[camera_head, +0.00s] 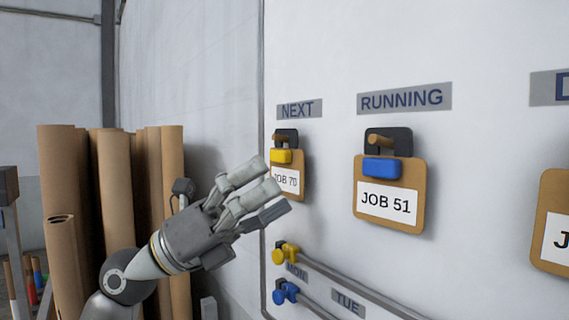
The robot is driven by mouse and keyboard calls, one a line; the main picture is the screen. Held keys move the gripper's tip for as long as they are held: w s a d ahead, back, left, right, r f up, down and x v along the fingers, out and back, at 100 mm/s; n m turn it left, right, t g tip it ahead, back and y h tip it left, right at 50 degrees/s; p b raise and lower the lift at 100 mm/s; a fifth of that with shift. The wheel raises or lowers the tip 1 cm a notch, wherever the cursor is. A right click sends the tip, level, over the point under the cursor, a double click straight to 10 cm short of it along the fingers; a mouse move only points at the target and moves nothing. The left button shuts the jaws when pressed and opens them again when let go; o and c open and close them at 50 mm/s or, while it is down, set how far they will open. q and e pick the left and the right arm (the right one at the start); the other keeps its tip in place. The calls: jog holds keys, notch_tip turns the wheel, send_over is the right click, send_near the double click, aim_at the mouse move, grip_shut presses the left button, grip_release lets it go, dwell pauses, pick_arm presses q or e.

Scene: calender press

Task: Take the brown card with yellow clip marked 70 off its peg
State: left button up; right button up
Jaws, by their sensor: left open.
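The brown card with yellow clip (299,188) marked JOB 70 hangs from its peg (279,142) under the NEXT sign, at the middle of the head view. Its yellow clip (282,156) sits at the card's top, just below the peg's dark mount. My left gripper (272,185) is open, with its fingers pointing up and right toward the card. The fingers cover part of the card's lower left. I cannot tell whether they touch it. My right gripper is not in view.
A brown card with blue clip marked JOB 51 (412,213) hangs to the right under RUNNING. Another card (548,240) is cut off at the right edge. Yellow (287,253) and blue (287,292) clips sit on rails below. Tall brown rolls (65,175) stand at the left.

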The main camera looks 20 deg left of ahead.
pick_arm(q)
jog(key=r+m+y, duration=0.1)
jog(key=m+y, duration=0.1)
jog(key=n+t+y, duration=0.2)
jog(key=t+y, duration=0.2)
jog(key=y, duration=0.5)
send_near(276, 150)
jog(key=p+x, duration=0.2)
jog(key=x, duration=0.2)
jog(key=shift+w+d, duration=0.25)
jog(key=shift+d, duration=0.05)
jog(key=shift+w+d+f, duration=0.1)
jog(key=shift+w+d, duration=0.25)
jog(key=shift+w, duration=0.05)
jog(key=p+x, duration=0.3)
jog(key=x, duration=0.1)
jog(key=shift+w+d, duration=0.15)
jog(key=shift+w, duration=0.2)
jog(key=shift+s, duration=0.15)
jog(key=c, duration=1.7)
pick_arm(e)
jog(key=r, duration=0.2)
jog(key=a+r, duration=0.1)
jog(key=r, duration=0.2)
